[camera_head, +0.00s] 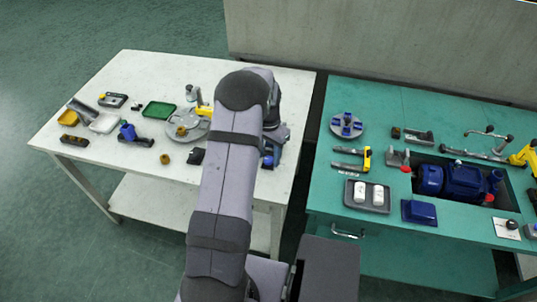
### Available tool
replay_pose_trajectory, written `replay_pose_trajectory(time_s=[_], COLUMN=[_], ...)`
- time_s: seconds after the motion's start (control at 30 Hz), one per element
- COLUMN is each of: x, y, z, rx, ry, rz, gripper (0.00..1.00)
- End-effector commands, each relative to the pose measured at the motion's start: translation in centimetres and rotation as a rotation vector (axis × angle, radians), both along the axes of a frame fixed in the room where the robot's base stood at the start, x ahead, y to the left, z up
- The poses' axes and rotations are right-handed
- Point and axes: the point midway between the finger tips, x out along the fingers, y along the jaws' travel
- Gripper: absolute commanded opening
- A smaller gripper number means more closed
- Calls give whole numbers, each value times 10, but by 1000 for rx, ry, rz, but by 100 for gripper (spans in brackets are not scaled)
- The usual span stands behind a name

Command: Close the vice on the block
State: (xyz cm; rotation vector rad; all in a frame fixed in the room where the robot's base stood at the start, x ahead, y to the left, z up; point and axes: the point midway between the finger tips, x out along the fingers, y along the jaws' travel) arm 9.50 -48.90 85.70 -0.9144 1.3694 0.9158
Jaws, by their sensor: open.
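A blue and dark grey device (268,158), which looks like the vice, sits at the right part of the white table. My arm covers much of it. I cannot make out the block or the gap between the vice jaws. My gripper (278,133) shows only in part, just right of my arm link and close above the device. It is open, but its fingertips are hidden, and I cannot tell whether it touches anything.
The white table (100,78) also holds a green tray (159,110), a round grey plate (187,125), a blue-topped tool (129,132) and small bins. Across a gap, the green bench (375,97) carries a blue pump (462,180), a tray with white pieces (367,196) and tools.

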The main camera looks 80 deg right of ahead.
Motion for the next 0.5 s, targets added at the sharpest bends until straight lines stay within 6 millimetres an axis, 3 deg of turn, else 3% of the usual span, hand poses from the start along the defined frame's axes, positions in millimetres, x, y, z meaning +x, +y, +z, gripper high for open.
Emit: replay_pose_trajectory(time_s=[0.43, 0.5], x=[0, 0], y=[0, 0], z=[-10, -10], rx=[-1, -1], ry=[-1, -1], rz=[0, 0], gripper=[44, 27])
